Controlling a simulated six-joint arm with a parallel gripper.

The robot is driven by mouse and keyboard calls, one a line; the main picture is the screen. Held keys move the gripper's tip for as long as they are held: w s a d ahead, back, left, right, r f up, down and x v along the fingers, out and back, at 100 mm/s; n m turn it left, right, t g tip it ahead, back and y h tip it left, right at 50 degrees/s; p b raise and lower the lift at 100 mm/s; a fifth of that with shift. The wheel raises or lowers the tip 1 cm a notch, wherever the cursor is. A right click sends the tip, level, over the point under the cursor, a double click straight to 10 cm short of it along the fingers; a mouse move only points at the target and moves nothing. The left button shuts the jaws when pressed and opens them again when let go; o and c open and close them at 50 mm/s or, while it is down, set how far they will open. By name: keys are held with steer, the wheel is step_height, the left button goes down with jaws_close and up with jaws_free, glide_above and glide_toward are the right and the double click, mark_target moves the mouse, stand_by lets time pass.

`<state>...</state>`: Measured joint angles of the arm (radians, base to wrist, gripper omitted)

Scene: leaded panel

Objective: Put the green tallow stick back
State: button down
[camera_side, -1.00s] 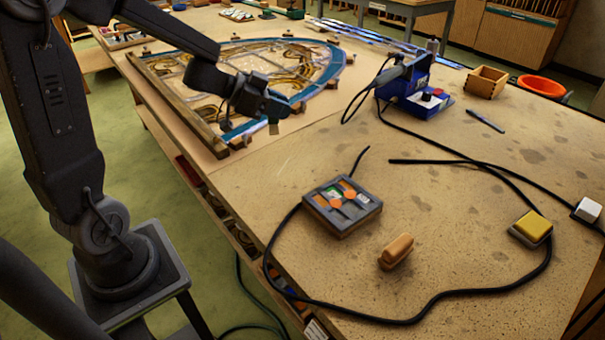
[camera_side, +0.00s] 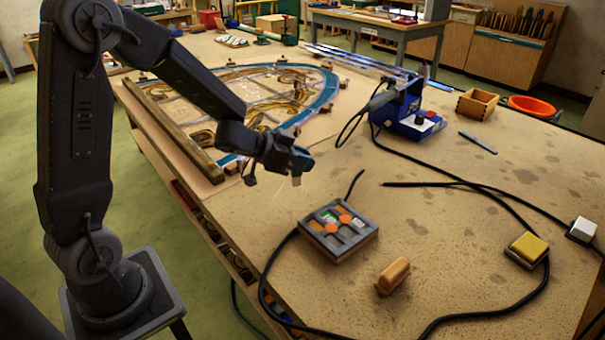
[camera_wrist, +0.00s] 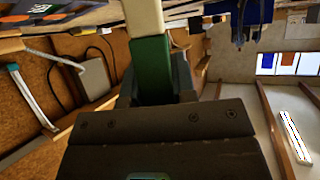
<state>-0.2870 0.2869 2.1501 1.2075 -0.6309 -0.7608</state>
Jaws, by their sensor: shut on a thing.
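The green tallow stick (camera_wrist: 152,65) is held in my gripper (camera_wrist: 155,95) in the wrist view. It has a green body and a cream end that points away from the jaws. In the side view my gripper (camera_side: 294,170) hangs above the bench, between the leaded panel (camera_side: 318,108) and a grey compartmented box (camera_side: 346,250). The pale end of the stick (camera_side: 297,181) shows just below the jaws. The box holds orange discs (camera_side: 332,228) and small coloured pieces; its compartments are too small to read clearly.
A wooden block (camera_side: 393,276) lies right of the box. A black cable (camera_side: 266,280) loops around both. A blue soldering station (camera_side: 408,115), a small wooden box (camera_side: 477,103), an orange bowl (camera_side: 534,107) and a yellow sponge (camera_side: 528,248) stand farther right. Bare bench lies between them.

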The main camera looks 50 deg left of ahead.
mark_target(300, 174)
steer(key=shift+f, duration=2)
steer(key=shift+f, duration=0.2)
steer(key=c, duration=0.9)
jaws_free()
steer(key=shift+c, duration=0.2)
steer(key=shift+r, duration=0.1)
